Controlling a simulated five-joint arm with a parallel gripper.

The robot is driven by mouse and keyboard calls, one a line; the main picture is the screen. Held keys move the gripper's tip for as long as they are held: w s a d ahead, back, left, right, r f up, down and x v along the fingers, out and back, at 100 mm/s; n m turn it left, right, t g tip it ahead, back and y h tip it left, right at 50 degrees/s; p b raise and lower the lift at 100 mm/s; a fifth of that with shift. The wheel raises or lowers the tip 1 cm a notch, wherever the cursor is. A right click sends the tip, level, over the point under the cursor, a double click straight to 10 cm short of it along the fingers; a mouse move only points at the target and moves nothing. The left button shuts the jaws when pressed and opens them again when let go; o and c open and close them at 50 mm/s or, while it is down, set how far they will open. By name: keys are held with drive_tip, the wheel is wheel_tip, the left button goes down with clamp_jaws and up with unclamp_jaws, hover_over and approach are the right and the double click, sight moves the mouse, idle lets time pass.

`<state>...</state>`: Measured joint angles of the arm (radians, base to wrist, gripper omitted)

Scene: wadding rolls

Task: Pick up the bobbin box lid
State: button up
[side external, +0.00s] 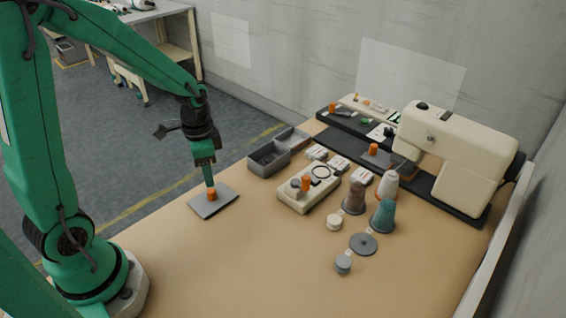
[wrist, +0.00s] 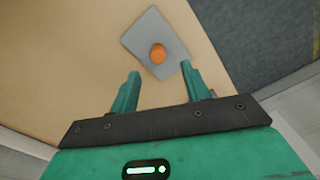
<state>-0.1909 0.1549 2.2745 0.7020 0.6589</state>
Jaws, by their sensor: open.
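The bobbin box lid is a flat grey plate (side external: 222,206) with an orange knob (side external: 212,194) on it. It lies on the table near the left edge in the side view. In the wrist view the lid (wrist: 143,32) lies ahead of my fingers, with its orange knob (wrist: 158,54) between and just beyond the fingertips. My gripper (side external: 211,182) points down over the lid, close to the knob. In the wrist view my gripper (wrist: 160,75) has its two green fingers spread apart with nothing between them. I cannot tell the exact height above the knob.
An open grey box (side external: 268,160) with compartments stands behind the lid. A cream block with an orange knob (side external: 306,184), thread cones (side external: 384,215) and a sewing machine (side external: 450,155) are to the right. The front of the wooden table (side external: 230,270) is clear.

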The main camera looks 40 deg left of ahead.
sight(211, 190)
drive_tip(key=shift+f, duration=0.6)
drive_tip(key=shift+f, duration=0.1)
drive_tip(key=shift+d+f, duration=0.1)
drive_tip(key=shift+f, duration=2.4)
clamp_jaws()
drive_tip(key=shift+r, duration=0.1)
